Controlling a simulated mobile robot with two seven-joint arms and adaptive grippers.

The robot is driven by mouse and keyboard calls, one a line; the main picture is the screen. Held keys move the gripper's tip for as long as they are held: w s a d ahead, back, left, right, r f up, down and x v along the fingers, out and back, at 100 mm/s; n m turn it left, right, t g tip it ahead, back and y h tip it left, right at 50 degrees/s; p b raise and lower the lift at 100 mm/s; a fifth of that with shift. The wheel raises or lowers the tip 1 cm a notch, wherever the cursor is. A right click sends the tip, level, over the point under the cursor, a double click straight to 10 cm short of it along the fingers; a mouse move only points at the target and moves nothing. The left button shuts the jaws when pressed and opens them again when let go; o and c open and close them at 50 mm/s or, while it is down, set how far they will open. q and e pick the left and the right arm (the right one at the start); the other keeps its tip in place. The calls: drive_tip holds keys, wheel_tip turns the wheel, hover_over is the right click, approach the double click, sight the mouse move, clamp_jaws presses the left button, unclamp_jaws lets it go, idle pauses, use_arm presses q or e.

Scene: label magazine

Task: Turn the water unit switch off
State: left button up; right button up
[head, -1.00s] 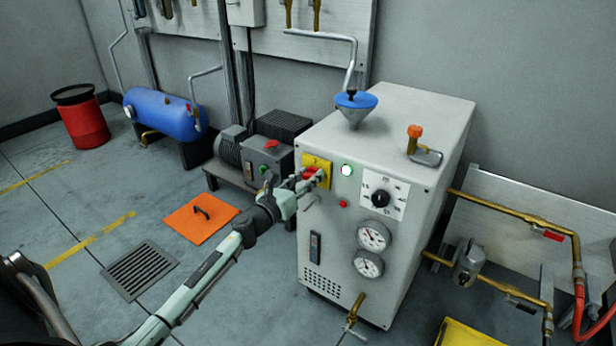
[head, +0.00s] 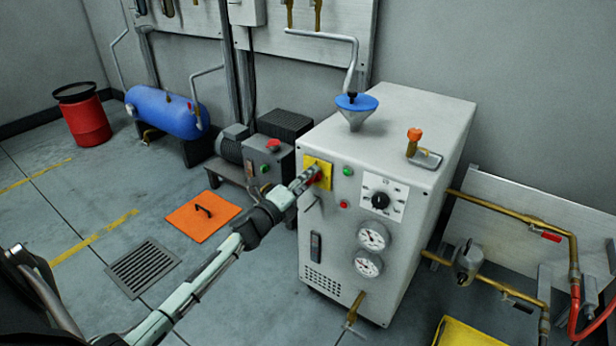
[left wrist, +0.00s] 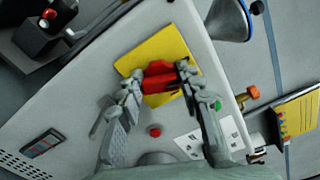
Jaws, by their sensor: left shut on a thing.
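The water unit (head: 380,150) is a pale grey cabinet with a blue-lidded funnel on top. Its red switch knob (left wrist: 158,80) sits on a yellow plate (head: 325,169) at the upper left of the front panel. My left gripper (head: 308,180) is shut on the red knob. In the left wrist view its two fingers (left wrist: 158,75) are on either side of the knob, which lies across the tilted yellow plate. The gripper partly hides the knob in the head view. A green lamp (head: 347,171) beside the plate looks unlit. My right gripper is not in view.
A small red button (head: 343,205), a black dial (head: 380,200) and two gauges (head: 372,236) are on the same panel. A motor unit with a red button (head: 272,145) stands close on the left. Brass pipes (head: 510,215) run on the right.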

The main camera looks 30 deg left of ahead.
use_arm(q)
drive_tip(key=shift+f+n+p, duration=0.1)
drive_tip(key=shift+n+p, duration=0.5)
drive_tip(key=shift+n, duration=1.6)
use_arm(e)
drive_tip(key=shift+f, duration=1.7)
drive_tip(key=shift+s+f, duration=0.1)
use_arm(q)
drive_tip(key=o, duration=1.1)
drive_tip(key=shift+o, duration=0.4)
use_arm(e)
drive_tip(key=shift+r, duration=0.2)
use_arm(q)
drive_tip(key=shift+s, duration=0.1)
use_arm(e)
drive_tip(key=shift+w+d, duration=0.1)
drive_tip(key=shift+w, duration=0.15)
use_arm(q)
drive_tip(key=s, duration=1.2)
drive_tip(key=shift+a, duration=0.2)
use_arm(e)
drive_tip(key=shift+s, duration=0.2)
